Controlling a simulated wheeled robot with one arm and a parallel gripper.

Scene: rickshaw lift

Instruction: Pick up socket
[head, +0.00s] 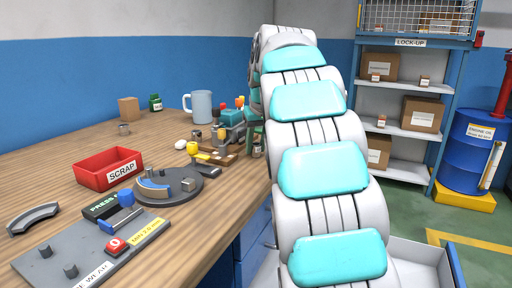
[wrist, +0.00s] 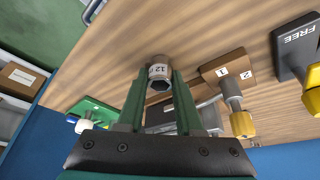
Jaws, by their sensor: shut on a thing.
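A silver socket (wrist: 159,72) with a white label reading 12 sits between the green fingers of my gripper (wrist: 158,90) in the wrist view. The fingers are shut on its sides, and its dark hex opening faces the camera. The wood bench top lies beyond it; I cannot tell whether the socket touches the wood. In the head view my gripper (head: 257,137) is small at the bench's right edge, partly hidden by my arm.
In the wrist view, a wooden block (wrist: 226,72) marked 1 and 2 and a dark FREE block (wrist: 296,45) stand to the right. In the head view, a red SCRAP bin (head: 107,168), a grey mug (head: 198,106) and a round dark plate (head: 168,187) occupy the bench.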

